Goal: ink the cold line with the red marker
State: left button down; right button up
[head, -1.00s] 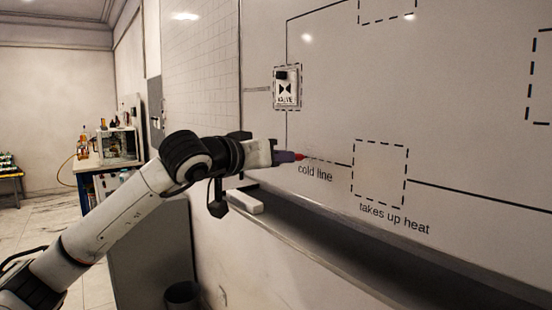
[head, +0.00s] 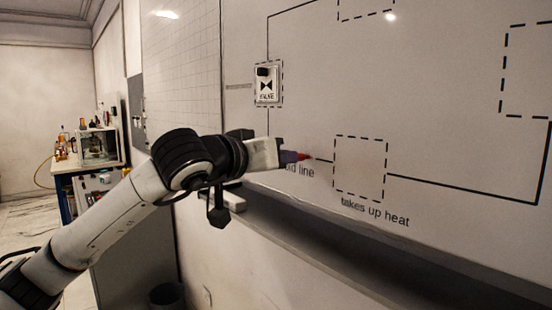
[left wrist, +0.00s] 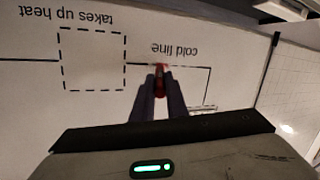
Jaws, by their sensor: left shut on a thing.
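My left gripper (head: 284,157) is shut on the red marker (head: 302,156), whose red end points right along the whiteboard. The marker also shows in the left wrist view (left wrist: 159,80), between the two dark fingers, with its tip at the cold line. The cold line (head: 323,160) shows as a short dark stretch between the tip and the dashed "takes up heat" box (head: 360,168). The gripper covers part of the "cold line" label (head: 302,171). I cannot tell whether red ink lies on the line. My right gripper is not in view.
The valve card (head: 267,84) is on the board above my gripper. A dark tray ledge (head: 330,235) runs below the board, with a white block (head: 235,201) at its left end. A bench with equipment (head: 97,148) stands at the back left.

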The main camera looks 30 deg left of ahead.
pick_arm(q)
jog(key=w+a+p, duration=0.1)
jog(key=w+a, duration=0.3)
jog(key=a, duration=0.5)
jog(key=shift+a, duration=0.3)
dwell(1.7)
jog(key=shift+s+a+b, duration=0.4)
jog(key=shift+s, duration=0.5)
jog(key=shift+s+a+b, duration=0.35)
jog(key=shift+s, duration=0.6)
jog(key=shift+s+a+b, duration=0.4)
jog(key=shift+s, duration=0.5)
